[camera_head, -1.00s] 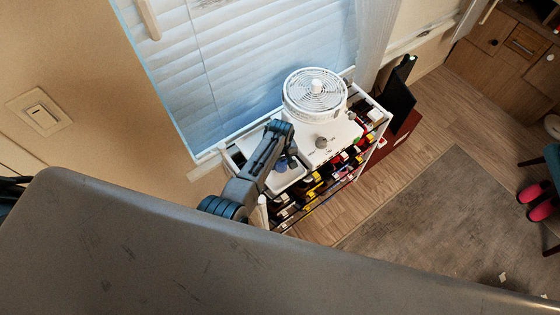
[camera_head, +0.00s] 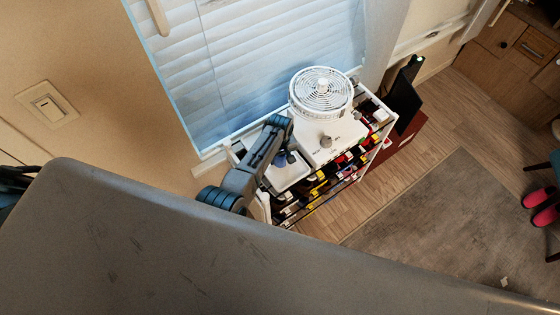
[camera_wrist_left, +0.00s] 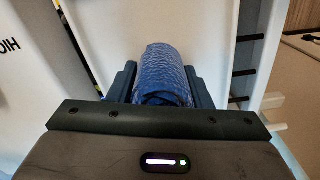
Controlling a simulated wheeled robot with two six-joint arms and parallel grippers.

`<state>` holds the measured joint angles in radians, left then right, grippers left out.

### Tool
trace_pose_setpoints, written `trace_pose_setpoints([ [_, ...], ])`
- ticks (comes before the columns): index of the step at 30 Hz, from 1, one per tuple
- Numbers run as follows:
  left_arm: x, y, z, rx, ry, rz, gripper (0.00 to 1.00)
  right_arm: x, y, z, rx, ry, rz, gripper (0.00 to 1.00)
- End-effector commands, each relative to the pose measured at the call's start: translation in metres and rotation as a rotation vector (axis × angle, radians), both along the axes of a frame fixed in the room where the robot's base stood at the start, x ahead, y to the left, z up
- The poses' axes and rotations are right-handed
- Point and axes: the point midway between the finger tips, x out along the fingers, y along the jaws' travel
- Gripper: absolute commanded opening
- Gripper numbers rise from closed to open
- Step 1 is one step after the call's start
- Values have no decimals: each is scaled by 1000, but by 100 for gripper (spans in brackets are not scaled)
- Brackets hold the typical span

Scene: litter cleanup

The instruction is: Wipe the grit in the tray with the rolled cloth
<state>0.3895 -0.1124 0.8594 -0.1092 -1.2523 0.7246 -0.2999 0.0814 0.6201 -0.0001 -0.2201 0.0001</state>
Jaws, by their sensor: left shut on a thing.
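The rolled cloth (camera_wrist_left: 163,72) is blue and textured, held between the two fingers of my left gripper (camera_wrist_left: 163,84) in the left wrist view. In the head view my left gripper (camera_head: 286,158) is over the white tray (camera_head: 292,179), on top of the shoe rack. The arm covers part of the tray. The distance between cloth and tray floor is hard to judge. I cannot make out any grit at this size. My right gripper is not in view.
A white fan (camera_head: 321,90) stands on a white box (camera_head: 334,141) right beside the tray. The rack (camera_head: 378,148) below holds several shoes. A window with blinds (camera_head: 262,62) is close behind. Open floor (camera_head: 465,205) with a grey rug is to the right.

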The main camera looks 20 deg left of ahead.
Motion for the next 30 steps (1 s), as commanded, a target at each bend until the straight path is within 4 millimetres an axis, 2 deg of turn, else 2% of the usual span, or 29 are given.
trace_pose_setpoints([
  [8,-1,1,0,1,1,0,1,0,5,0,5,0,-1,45],
  [26,0,0,6,1,-1,0,1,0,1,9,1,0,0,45],
  [27,0,0,6,1,-1,0,41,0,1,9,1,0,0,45],
  [30,0,0,6,1,-1,0,21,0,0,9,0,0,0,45],
])
